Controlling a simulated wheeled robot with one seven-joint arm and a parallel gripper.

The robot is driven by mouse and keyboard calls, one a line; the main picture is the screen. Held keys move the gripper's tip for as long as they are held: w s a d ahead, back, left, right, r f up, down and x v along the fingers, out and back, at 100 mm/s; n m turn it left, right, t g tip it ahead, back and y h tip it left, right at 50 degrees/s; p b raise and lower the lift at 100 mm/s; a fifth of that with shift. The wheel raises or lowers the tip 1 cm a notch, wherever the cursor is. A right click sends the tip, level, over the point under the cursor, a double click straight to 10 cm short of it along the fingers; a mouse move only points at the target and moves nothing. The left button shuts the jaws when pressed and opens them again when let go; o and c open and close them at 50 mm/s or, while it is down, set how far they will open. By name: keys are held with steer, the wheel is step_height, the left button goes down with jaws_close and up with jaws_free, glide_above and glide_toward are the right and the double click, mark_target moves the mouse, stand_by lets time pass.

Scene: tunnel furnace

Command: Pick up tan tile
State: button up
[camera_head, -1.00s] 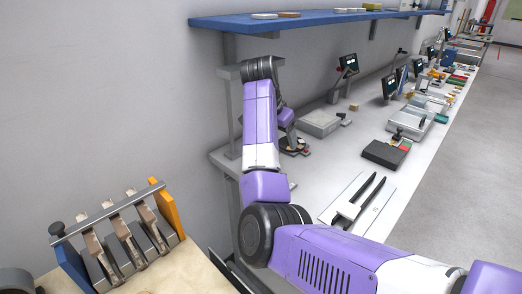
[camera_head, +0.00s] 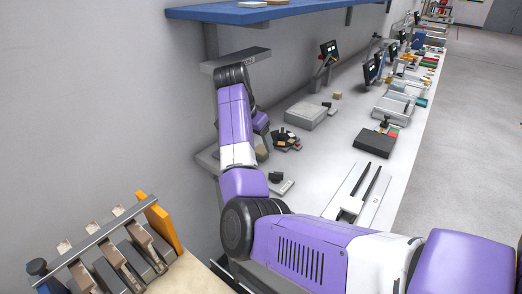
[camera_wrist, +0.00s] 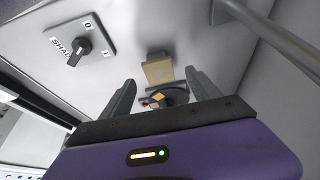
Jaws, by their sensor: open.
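In the wrist view, a tan square tile (camera_wrist: 158,70) lies on the pale bench, ahead of and between my fingers. A smaller tan piece (camera_wrist: 158,97) shows nearer, at a dark round object (camera_wrist: 172,98) partly hidden by my gripper. My gripper (camera_wrist: 160,90) is open and empty, with its two dark fingers well apart and a gap before the square tile. In the head view, a tan piece (camera_head: 262,152) shows beside my forearm; I cannot tell which piece it is.
A switch plate with a black knob (camera_wrist: 75,48) lies left of the fingers, and a grey rail (camera_wrist: 270,35) runs at upper right. In the head view, a blue shelf (camera_head: 270,12) overhangs the bench. Black-armed tongs (camera_head: 358,193) and a dark box (camera_head: 375,142) lie to the right.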

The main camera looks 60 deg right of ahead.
mark_target(262, 150)
steer(key=shift+x, duration=1.3)
steer(key=shift+s, duration=0.1)
jaws_close()
steer(key=shift+r, duration=0.1)
